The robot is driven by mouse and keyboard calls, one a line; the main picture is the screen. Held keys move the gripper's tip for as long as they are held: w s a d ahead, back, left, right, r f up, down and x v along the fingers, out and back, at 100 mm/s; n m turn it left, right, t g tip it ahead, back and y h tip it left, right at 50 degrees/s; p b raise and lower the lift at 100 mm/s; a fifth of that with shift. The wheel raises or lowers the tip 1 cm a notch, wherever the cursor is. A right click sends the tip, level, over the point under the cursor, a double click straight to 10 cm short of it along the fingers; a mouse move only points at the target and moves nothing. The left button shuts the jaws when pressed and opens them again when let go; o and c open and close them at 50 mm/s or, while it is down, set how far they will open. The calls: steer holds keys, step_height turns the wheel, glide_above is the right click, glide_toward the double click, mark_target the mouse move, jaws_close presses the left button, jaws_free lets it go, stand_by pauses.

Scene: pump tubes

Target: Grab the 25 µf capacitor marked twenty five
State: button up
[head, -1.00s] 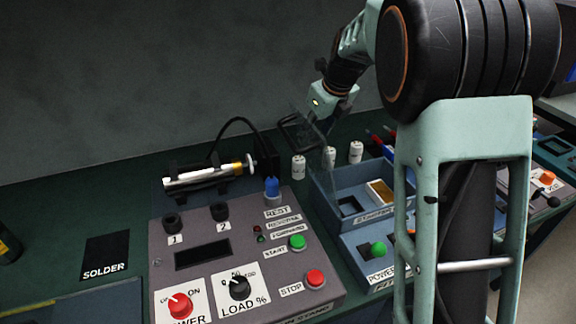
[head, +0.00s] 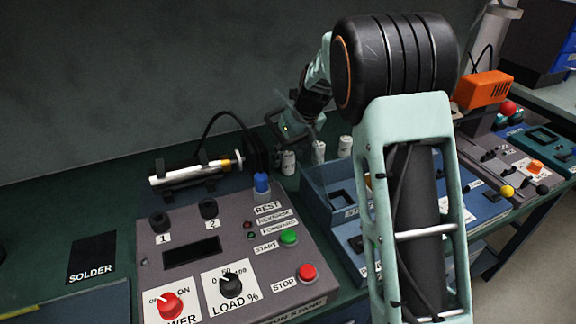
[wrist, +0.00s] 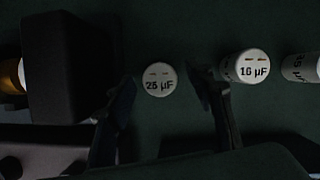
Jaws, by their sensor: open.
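Three small white capacitors stand on the green bench behind the control boxes. In the wrist view the 25 µF capacitor (wrist: 159,80) stands upright between my open fingers, and its marking is readable from above. The 16 µF capacitor (wrist: 245,67) stands to its right, just beyond the right finger. In the head view the left capacitor (head: 288,162) stands just below my gripper (head: 290,138). My gripper (wrist: 165,105) is open and empty in the wrist view, with a finger on each side of the 25 µF capacitor and gaps showing between.
A third capacitor (wrist: 303,67) is cut by the right edge of the wrist view. A dark block (wrist: 68,68) stands close on the left. In the head view the grey control box (head: 215,240) and blue tray (head: 320,185) lie in front of the capacitors.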

steer(key=shift+w+a+f, duration=0.15)
steer(key=shift+w+f, duration=0.05)
steer(key=shift+f, duration=0.3)
steer(key=shift+c, duration=0.7)
steer(key=shift+r, duration=0.1)
steer(key=c, duration=1.1)
